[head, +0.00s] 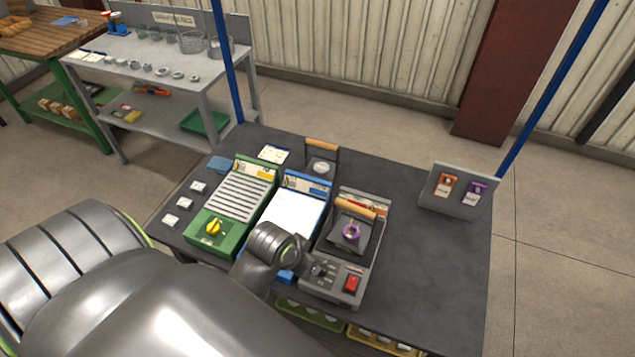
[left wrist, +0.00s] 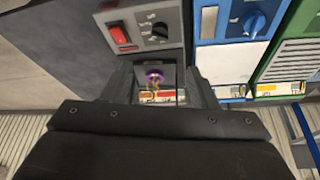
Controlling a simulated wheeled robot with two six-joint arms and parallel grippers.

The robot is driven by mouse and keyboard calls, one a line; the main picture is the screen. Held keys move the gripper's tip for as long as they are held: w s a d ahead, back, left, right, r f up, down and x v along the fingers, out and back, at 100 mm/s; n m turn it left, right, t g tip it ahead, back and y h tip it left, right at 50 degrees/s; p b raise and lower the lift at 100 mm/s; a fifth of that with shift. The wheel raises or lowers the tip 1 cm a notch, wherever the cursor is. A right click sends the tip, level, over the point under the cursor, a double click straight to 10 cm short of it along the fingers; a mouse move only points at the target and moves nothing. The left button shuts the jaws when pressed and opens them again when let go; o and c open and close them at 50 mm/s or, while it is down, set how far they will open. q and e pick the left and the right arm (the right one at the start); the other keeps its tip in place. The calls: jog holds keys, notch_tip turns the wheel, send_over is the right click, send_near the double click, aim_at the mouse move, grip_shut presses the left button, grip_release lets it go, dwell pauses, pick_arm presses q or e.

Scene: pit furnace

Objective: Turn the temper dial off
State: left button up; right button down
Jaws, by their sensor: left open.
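Three units stand side by side on the dark table. The green unit has a yellow dial (head: 213,228). The middle white-topped unit has a blue dial (left wrist: 253,22); in the head view my arm largely covers its front. The grey unit has a black dial (head: 321,270) beside a red switch (head: 352,283); both also show in the left wrist view, the black dial (left wrist: 160,31) and the red switch (left wrist: 117,36). The labels are too small to tell which is the temper dial. My left gripper (left wrist: 161,72) is open and empty over the grey unit, apart from the dials. My right gripper is not in view.
A purple ring (head: 351,231) lies on the grey unit's top, near its wooden handle (head: 355,207). A tilted stand (head: 457,192) with orange and purple cards is at the right. The table between it and the grey unit is clear. Blue posts rise behind.

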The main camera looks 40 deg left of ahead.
pick_arm(q)
jog(key=x, duration=1.6)
jog(key=shift+f, duration=0.35)
jog(key=c, duration=0.9)
